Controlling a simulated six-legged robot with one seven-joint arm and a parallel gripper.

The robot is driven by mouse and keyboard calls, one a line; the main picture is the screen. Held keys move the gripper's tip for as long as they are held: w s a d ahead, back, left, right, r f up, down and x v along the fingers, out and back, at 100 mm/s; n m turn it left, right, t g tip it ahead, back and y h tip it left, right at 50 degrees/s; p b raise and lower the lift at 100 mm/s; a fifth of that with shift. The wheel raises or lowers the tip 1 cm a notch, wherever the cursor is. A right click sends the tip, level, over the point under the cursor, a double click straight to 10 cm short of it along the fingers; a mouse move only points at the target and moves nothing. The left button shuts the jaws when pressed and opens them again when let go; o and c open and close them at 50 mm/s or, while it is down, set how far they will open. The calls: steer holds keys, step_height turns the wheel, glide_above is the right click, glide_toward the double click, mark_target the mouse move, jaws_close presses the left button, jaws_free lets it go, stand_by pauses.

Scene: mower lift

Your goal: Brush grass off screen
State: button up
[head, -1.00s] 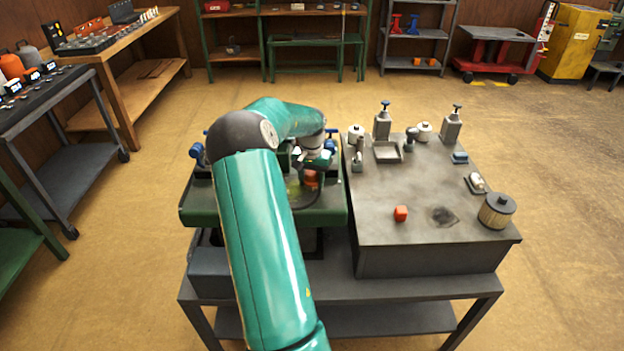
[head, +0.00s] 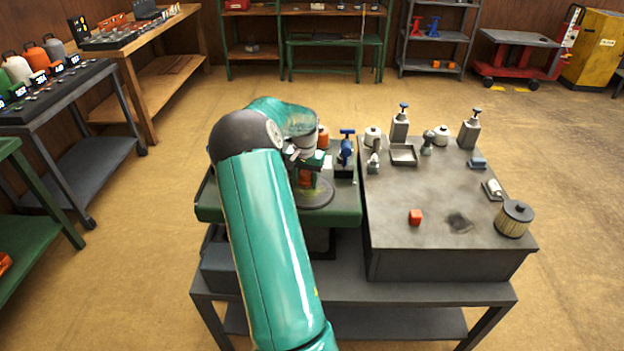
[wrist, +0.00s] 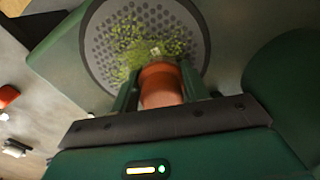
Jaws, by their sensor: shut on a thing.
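In the wrist view, a round grey screen (wrist: 185,25) with a pattern of holes lies below my gripper (wrist: 160,85). Green grass bits (wrist: 130,45) cover its middle and lower part. My gripper is shut on an orange-brown cylindrical handle (wrist: 160,82), held between its two fingers over the screen's near edge. The handle's far end and any bristles are hidden. In the head view, my gripper (head: 308,175) is over the round screen (head: 318,192) on the green bench part, and my arm covers part of it.
To the right, a grey worktop (head: 430,190) holds an orange block (head: 415,217), a dark smudge (head: 459,222), a filter canister (head: 515,218), a shallow tray (head: 404,155) and several bottles at the back. A blue clamp (head: 346,150) stands close right of my gripper.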

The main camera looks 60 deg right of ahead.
mark_target(302, 196)
steer(key=shift+w+a, duration=0.35)
steer(key=shift+w, duration=0.35)
steer(key=shift+w+a, duration=0.4)
steer(key=shift+w, duration=0.25)
steer(key=shift+w+a, duration=0.35)
steer(key=shift+w, duration=0.35)
steer(key=shift+s+a, duration=0.5)
steer(key=shift+a, duration=0.4)
steer(key=shift+s+d+f, duration=0.1)
steer(key=shift+s+d, duration=0.4)
steer(key=shift+s, duration=0.4)
steer(key=shift+s+d, duration=0.45)
steer(key=shift+s, duration=0.45)
